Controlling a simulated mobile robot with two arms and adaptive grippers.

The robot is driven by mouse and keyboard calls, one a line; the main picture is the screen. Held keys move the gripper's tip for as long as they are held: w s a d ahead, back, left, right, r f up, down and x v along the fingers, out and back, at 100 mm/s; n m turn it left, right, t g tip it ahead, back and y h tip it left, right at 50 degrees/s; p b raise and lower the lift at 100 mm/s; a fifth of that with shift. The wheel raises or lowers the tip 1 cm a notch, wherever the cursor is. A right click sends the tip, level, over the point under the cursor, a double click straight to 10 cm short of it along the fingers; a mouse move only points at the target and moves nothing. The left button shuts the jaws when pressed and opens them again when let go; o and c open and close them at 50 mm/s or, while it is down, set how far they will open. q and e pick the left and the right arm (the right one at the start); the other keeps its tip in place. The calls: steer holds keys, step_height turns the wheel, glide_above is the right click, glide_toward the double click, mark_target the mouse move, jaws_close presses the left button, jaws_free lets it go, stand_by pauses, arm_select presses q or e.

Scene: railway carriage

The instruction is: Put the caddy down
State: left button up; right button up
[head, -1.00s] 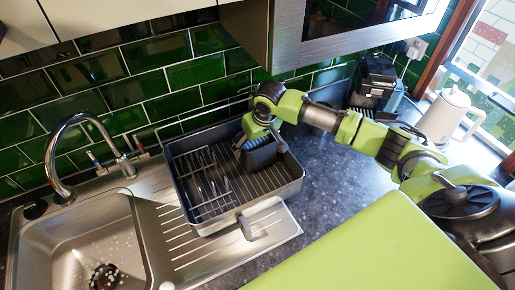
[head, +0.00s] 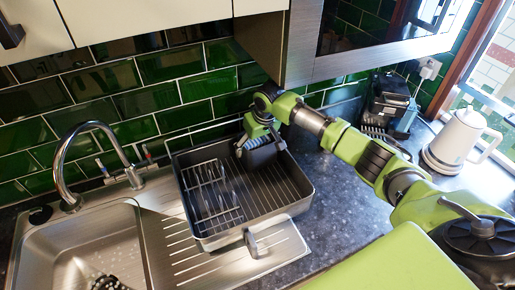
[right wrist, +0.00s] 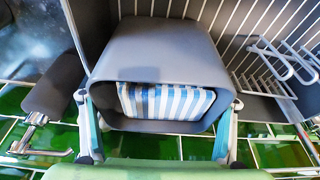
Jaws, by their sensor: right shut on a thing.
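The grey caddy (head: 264,157) is at the back right of the dish rack (head: 295,208), close to the rack's back wall. My right gripper (head: 254,141) is shut on it from above. In the right wrist view the caddy (right wrist: 160,50) is a grey tub with a blue-and-white striped thing (right wrist: 165,102) inside. The fingers of my right gripper (right wrist: 157,112) lie along its two sides. Whether the caddy's base touches the rack floor is hidden. My left gripper is not in view.
A steel sink (head: 75,245) with a tap (head: 75,150) is left of the rack. A white kettle (head: 458,140) and a dark appliance (head: 390,105) stand at the right. Wire prongs (head: 212,190) fill the rack's left side. Green tiles rise behind.

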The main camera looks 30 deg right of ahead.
steer(key=shift+f, duration=0.25)
stand_by(0.7)
steer(key=o, duration=1.5)
steer(key=shift+a, duration=0.1)
steer(key=shift+s+r, duration=0.3)
steer(key=shift+r, duration=0.25)
steer(key=s, duration=1.1)
steer(key=shift+s, duration=0.4)
